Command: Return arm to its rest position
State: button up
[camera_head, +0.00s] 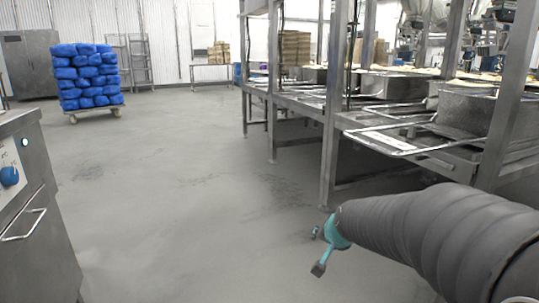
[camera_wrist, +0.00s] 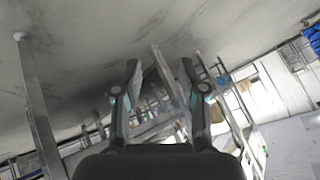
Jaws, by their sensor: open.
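My gripper (camera_head: 318,252) is at the end of my grey-sleeved arm, which reaches in from the lower right in the head view. It hangs over open floor, left of the steel workstations, and part of it is hidden behind the arm. In the wrist view my gripper (camera_wrist: 160,75) shows two fingers standing apart with nothing between them. The wrist view is tilted, with the floor at the top and metal frames beyond the fingers.
A steel workbench line (camera_head: 375,130) with posts stands at right, close to my arm. A steel cabinet (camera_head: 35,215) with a blue knob is at left. A cart of blue bags (camera_head: 86,78) stands at the back left. The grey floor (camera_head: 180,190) between is clear.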

jog(key=s+r+n+g+p, duration=0.3)
jog(key=s+n+g+p, duration=0.15)
jog(key=s, duration=1.75)
jog(key=s+d+r+n+t+p, duration=0.1)
jog(key=s+r+p, duration=0.1)
jog(key=s+r, duration=0.5)
jog(key=shift+h+p, duration=0.4)
jog(key=shift+r+t, duration=0.1)
jog(key=shift+t, duration=0.15)
